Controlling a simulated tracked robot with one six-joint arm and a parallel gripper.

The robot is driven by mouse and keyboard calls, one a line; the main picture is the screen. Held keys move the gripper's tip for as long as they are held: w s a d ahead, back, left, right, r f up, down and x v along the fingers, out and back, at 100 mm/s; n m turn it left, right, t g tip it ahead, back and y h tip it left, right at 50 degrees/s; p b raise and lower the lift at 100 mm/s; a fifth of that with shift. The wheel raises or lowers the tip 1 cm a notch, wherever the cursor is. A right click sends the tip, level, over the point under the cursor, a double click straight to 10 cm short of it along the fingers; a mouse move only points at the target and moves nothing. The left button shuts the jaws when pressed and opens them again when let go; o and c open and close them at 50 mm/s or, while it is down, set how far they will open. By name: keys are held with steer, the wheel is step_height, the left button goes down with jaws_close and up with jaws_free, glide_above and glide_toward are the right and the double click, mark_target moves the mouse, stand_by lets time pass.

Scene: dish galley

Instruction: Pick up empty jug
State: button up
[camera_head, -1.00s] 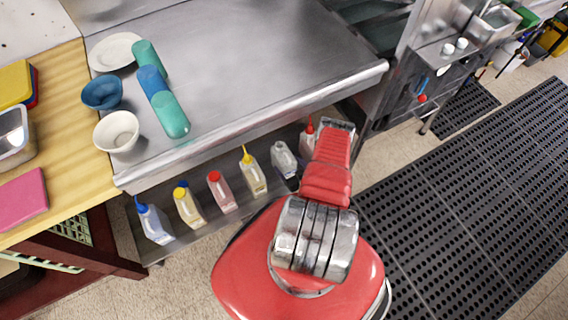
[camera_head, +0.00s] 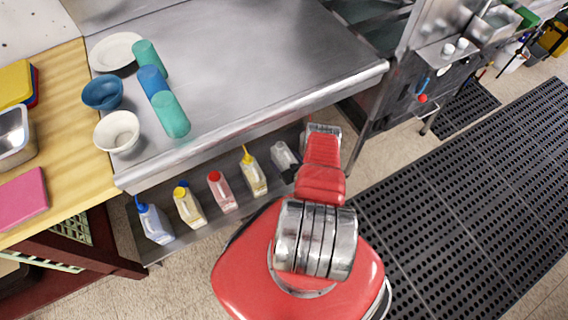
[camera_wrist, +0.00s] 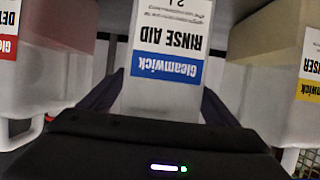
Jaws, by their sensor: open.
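A clear, colourless jug (camera_head: 284,156) with no visible liquid stands on the lower shelf, partly hidden by my gripper (camera_head: 290,174). In the wrist view this jug (camera_wrist: 163,95) is pale and fills the middle, with a blue-banded "Gleamwick RINSE AID" label seen upside down. My gripper (camera_wrist: 160,106) is open, with one dark finger on each side of the jug. I cannot tell whether the fingers touch it. The jug's top and base are out of the wrist view.
A red-labelled jug (camera_wrist: 45,70) and a yellow-labelled jug (camera_wrist: 275,70) stand close on either side. Several other jugs, one blue-capped (camera_head: 153,222), line the lower shelf (camera_head: 190,237). The steel counter (camera_head: 260,60) overhangs them. Bowls, a plate and cups are on its left end.

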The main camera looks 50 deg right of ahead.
steer(key=shift+c, duration=0.2)
steer(key=c, duration=1.1)
steer(key=shift+c, duration=0.2)
steer(key=shift+r, duration=0.15)
